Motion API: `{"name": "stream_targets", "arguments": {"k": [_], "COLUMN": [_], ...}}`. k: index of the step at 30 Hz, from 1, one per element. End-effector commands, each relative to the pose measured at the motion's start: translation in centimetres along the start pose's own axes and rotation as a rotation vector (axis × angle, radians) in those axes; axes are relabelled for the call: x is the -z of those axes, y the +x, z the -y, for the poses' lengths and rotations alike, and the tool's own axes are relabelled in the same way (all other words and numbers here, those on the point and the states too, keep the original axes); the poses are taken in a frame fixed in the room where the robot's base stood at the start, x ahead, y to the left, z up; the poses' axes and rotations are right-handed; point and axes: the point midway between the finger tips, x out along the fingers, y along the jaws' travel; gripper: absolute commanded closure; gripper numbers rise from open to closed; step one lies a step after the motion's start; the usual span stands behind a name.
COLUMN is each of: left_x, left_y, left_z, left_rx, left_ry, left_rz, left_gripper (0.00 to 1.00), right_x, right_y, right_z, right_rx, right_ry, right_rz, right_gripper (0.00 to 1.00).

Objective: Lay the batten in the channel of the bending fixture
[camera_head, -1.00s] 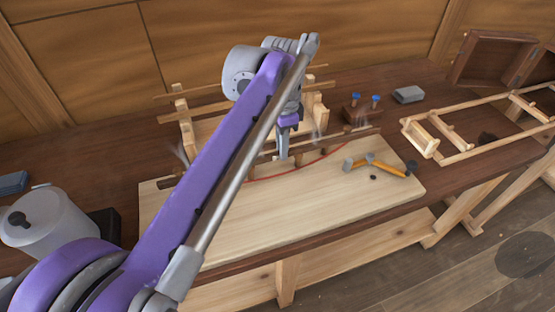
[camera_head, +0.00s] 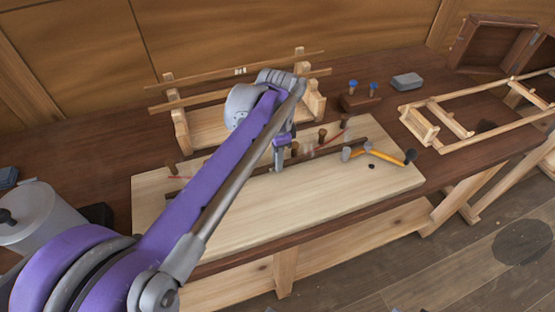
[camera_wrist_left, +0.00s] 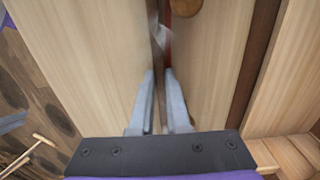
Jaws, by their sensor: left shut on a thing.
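The batten (camera_head: 340,149) is a long, thin, dark brown strip, lying straight across the bending fixture (camera_head: 260,215), a pale board with upright pegs (camera_head: 322,135) and a curved red line (camera_head: 330,139). My left gripper (camera_head: 279,163) is shut on the batten near its middle. In the left wrist view the batten (camera_wrist_left: 157,45) runs between the gripper fingers (camera_wrist_left: 160,78), with a peg (camera_wrist_left: 186,7) close by. The batten is on the near side of the pegs. I cannot tell whether it touches the board. My arm hides part of its left half. My right gripper is out of view.
A hammer (camera_head: 383,155) with a yellow handle lies on the board's right part. Behind stands a wooden rack (camera_head: 180,130) with light strips. A dark block with blue-topped pins (camera_head: 358,101), a grey block (camera_head: 407,81) and a wooden frame (camera_head: 450,120) are to the right.

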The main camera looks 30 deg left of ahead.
Motion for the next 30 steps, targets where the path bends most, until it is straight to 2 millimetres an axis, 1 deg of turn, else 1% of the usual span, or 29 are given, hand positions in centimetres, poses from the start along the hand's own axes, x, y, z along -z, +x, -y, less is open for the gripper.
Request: {"name": "stream_targets", "arguments": {"k": [5,8,9,13,14,23,26,29,30], "left_x": [0.0,0.0,0.0,0.0,0.0,0.0,0.0,0.0,0.0], "left_y": [-0.1,0.2,0.2,0.2,0.2,0.0,-0.8,-2.4,-3.3], "left_z": [0.0,0.0,0.0,0.0,0.0,0.0,0.0,0.0,0.0], "left_rx": [0.000,0.000,0.000,0.000,0.000,0.000,0.000,0.000,0.000], "left_ry": [0.000,0.000,0.000,0.000,0.000,0.000,0.000,0.000,0.000], "left_rz": [0.000,0.000,0.000,0.000,0.000,0.000,0.000,0.000,0.000], "left_gripper": [1.00,1.00,0.82,0.59,0.56,0.56,0.56,0.56,0.56], "right_x": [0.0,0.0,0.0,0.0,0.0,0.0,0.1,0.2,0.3], "right_y": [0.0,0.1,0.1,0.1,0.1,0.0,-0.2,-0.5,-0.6], "right_z": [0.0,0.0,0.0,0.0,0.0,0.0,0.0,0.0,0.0], "right_rx": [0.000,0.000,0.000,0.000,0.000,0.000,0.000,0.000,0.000], "right_ry": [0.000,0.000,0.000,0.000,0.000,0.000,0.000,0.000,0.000], "right_rz": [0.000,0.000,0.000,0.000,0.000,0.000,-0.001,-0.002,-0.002], "right_gripper": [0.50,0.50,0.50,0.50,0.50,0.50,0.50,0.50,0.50]}}
